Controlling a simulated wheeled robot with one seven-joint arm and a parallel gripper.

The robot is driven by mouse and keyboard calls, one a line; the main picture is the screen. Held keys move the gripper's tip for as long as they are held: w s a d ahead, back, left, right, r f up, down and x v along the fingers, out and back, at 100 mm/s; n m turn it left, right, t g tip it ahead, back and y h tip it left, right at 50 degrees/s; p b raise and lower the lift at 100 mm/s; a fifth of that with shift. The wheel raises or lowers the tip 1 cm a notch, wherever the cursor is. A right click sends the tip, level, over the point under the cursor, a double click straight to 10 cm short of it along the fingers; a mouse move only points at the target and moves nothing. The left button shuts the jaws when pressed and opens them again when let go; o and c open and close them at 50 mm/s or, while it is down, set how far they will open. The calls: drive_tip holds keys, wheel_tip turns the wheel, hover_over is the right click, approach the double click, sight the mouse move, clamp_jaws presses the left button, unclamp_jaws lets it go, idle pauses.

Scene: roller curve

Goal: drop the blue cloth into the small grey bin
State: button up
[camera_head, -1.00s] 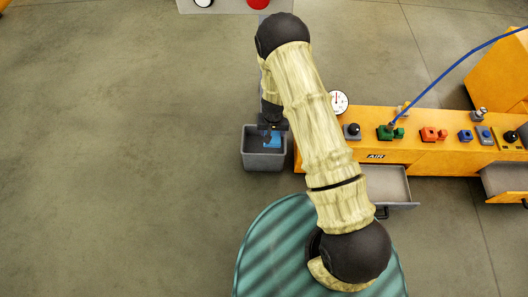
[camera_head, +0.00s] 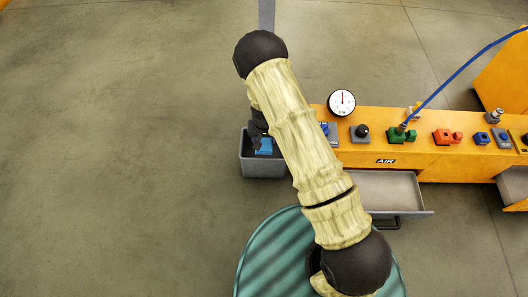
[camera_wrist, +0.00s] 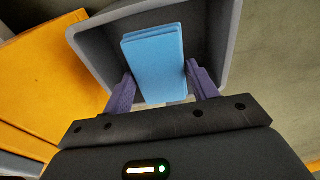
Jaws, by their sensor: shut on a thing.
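The small grey bin (camera_head: 262,167) stands on the floor at the left end of the orange bench; its rim and inner wall also show in the wrist view (camera_wrist: 218,48). The blue cloth (camera_wrist: 155,60) is a folded, flat light-blue piece between the two purple fingers of my gripper (camera_wrist: 161,88). My gripper is shut on its near part. In the head view the cloth (camera_head: 264,146) shows at the bin's opening, with my gripper (camera_head: 259,137) partly hidden by my arm. The cloth appears over or within the bin mouth; its exact height is unclear.
The orange bench (camera_head: 450,165) runs to the right of the bin, with a gauge (camera_head: 341,103), several knobs and a blue hose (camera_head: 460,72). An open grey drawer (camera_head: 385,190) sticks out at its front. The floor left of the bin is clear.

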sight(264, 141)
drive_tip(key=shift+f+b, duration=0.75)
drive_tip(key=shift+f, duration=1.15)
drive_tip(key=shift+f+b, duration=1.25)
drive_tip(key=shift+f, duration=0.65)
drive_tip(key=shift+f, duration=0.1)
drive_tip(key=o, duration=0.9)
drive_tip(key=shift+o, duration=0.2)
drive_tip(key=r+p, duration=0.2)
drive_tip(key=r, duration=0.2)
drive_tip(key=s+r+p, duration=0.1)
drive_tip(key=r+p, duration=0.2)
drive_tip(key=r, duration=0.1)
drive_tip(key=r+p, duration=0.2)
drive_tip(key=r, duration=0.2)
drive_tip(key=shift+s+r+p, duration=0.1)
drive_tip(key=shift+s+p, duration=0.15)
drive_tip(key=shift+p, duration=0.15)
